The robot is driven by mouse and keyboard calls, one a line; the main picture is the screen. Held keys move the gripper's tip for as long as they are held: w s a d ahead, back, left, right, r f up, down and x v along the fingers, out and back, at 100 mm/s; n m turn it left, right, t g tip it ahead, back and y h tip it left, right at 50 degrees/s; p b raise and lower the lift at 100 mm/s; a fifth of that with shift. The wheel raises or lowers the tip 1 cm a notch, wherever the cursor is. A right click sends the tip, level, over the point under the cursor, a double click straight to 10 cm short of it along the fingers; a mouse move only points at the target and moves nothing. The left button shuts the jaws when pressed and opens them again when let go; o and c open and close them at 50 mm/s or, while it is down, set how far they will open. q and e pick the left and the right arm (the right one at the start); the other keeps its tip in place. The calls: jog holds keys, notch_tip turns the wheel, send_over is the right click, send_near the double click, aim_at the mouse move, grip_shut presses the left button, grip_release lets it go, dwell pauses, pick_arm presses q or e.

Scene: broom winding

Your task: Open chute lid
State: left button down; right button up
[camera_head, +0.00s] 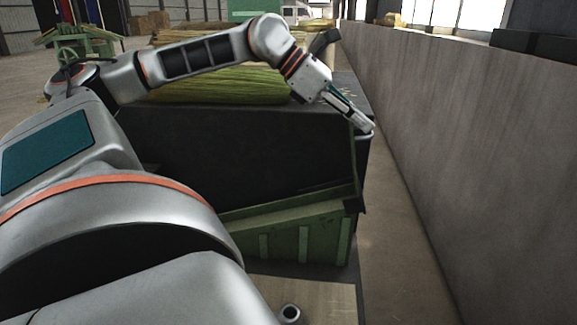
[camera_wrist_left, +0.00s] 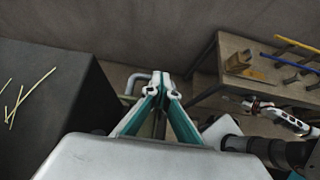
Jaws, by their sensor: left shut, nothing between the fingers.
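The machine has a large black casing (camera_head: 235,150) over a green lower body (camera_head: 300,235). I cannot tell for sure which black panel is the chute lid, and no open gap shows. A grey bent bar, like a handle (camera_wrist_left: 137,79), sticks out beside the casing in the left wrist view. My left gripper (camera_head: 367,127) reaches over the casing to its far right corner, fingers pointing down and right. In the left wrist view its fingers (camera_wrist_left: 162,88) are together, empty and close to the bar; contact cannot be told.
A concrete wall (camera_head: 470,150) runs along the right, with a narrow floor strip (camera_head: 395,240) beside the machine. Straw bundles (camera_head: 225,85) lie behind the casing. A wooden table (camera_wrist_left: 255,75) with tools stands right in the wrist view.

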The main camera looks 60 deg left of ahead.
pick_arm(q)
jog(key=shift+d, duration=0.1)
dwell(0.3)
jog(key=shift+s+a+r, duration=0.15)
jog(key=shift+a+r, duration=0.05)
jog(key=shift+r, duration=0.2)
jog(key=v, duration=1.1)
jog(key=shift+a, duration=0.2)
jog(key=shift+s+f, duration=0.1)
jog(key=shift+f, duration=0.05)
